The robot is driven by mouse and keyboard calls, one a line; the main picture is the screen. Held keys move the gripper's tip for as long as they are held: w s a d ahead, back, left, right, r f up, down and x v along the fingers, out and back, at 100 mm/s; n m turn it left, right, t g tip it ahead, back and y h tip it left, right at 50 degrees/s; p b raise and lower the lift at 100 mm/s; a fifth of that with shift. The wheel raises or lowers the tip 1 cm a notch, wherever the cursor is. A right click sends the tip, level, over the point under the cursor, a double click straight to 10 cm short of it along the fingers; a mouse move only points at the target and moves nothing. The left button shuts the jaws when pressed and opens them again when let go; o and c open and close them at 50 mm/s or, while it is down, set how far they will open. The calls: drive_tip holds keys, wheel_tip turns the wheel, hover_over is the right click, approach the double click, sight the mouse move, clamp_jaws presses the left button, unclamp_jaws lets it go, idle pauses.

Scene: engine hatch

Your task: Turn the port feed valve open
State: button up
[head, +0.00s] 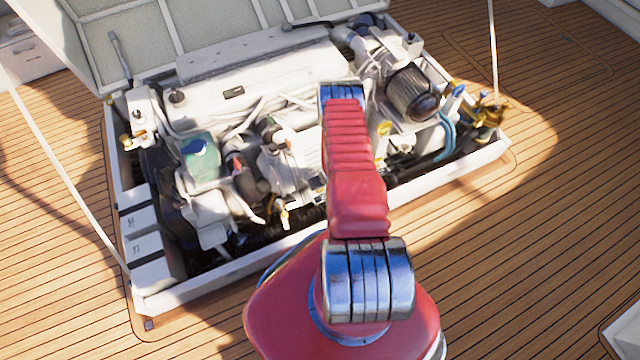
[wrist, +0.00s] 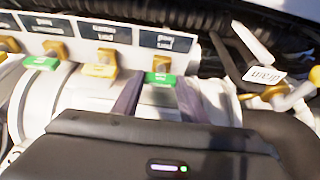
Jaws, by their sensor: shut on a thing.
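In the wrist view, a row of small brass valves sits below dark label plates on a white strip. The valve between my fingers has a brass body (wrist: 163,60) and a green tab (wrist: 160,78). The dark plate (wrist: 168,41) above it has upside-down lettering too blurred to read surely. My gripper (wrist: 158,95) has one dark finger on each side of this valve's handle and is shut on it. In the head view, my red arm hides my gripper and this valve.
A neighbouring brass valve (wrist: 102,68) stands left, with another green-tabbed one (wrist: 42,62) beyond. A white tag (wrist: 264,75) hangs at right beside a brass fitting. The head view shows the white engine (head: 265,85) inside the hatch frame (head: 240,267), with clear wooden deck (head: 530,230) at right.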

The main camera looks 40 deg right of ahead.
drive_tip(key=shift+n+y, duration=0.6)
drive_tip(key=shift+n, duration=0.9)
drive_tip(key=o, duration=1)
drive_tip(key=shift+o, duration=0.2)
drive_tip(key=shift+d, duration=0.1)
drive_tip(key=shift+r, duration=0.15)
drive_tip(key=v, duration=1.3)
drive_tip(key=shift+s, duration=0.25)
drive_tip(key=shift+r, duration=0.15)
